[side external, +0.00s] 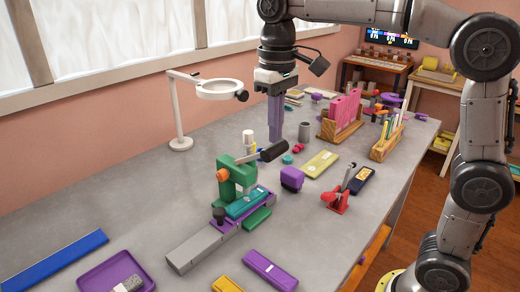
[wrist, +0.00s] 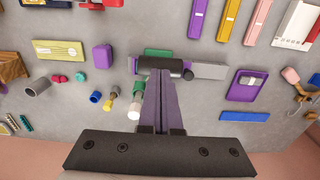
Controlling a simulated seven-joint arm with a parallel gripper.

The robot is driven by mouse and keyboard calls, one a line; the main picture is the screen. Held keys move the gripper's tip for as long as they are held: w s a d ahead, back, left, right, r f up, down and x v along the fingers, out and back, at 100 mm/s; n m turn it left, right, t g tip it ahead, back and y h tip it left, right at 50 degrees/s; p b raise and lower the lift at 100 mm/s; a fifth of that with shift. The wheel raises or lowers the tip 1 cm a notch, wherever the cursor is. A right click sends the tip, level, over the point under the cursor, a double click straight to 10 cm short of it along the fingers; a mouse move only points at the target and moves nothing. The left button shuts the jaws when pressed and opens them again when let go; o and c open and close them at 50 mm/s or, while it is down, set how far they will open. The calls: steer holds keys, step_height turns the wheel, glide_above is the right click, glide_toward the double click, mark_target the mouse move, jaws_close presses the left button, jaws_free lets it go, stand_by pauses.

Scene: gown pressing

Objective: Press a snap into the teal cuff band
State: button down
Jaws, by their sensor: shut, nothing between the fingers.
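The green press (side external: 228,178) with an orange knob stands on the table in the side view, its black lever handle (side external: 274,151) sticking out to the right. The teal cuff band (side external: 247,203) lies on a purple bed in front of the press. I cannot make it out in the wrist view. My gripper (side external: 275,138) points down with its purple fingers together and empty, near the handle's end. In the wrist view the fingertips (wrist: 160,72) appear beside the black handle (wrist: 160,64). I cannot tell whether they touch. No snap is discernible.
A grey rail (side external: 202,246) extends from the press. A purple block (side external: 291,178), a yellow-green case (side external: 321,163) and a red hand tool (side external: 338,198) lie to the right. A white magnifier lamp (side external: 181,142) stands behind.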

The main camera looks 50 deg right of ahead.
steer(key=shift+r, duration=0.45)
step_height(320, 180, up, 6)
stand_by(0.6)
steer(key=s+d+t, duration=0.2)
steer(key=s+d, duration=0.2)
steer(key=s, duration=0.9)
steer(key=s+f+t, duration=0.1)
steer(key=s+f, duration=0.2)
steer(key=f, duration=0.5)
steer(key=s+d+f+t, duration=0.1)
steer(key=s+f+t, duration=0.1)
steer(key=f, duration=0.6)
steer(key=shift+s+f+t, duration=0.25)
steer(key=shift+s+t, duration=0.05)
steer(key=shift+s, duration=0.2)
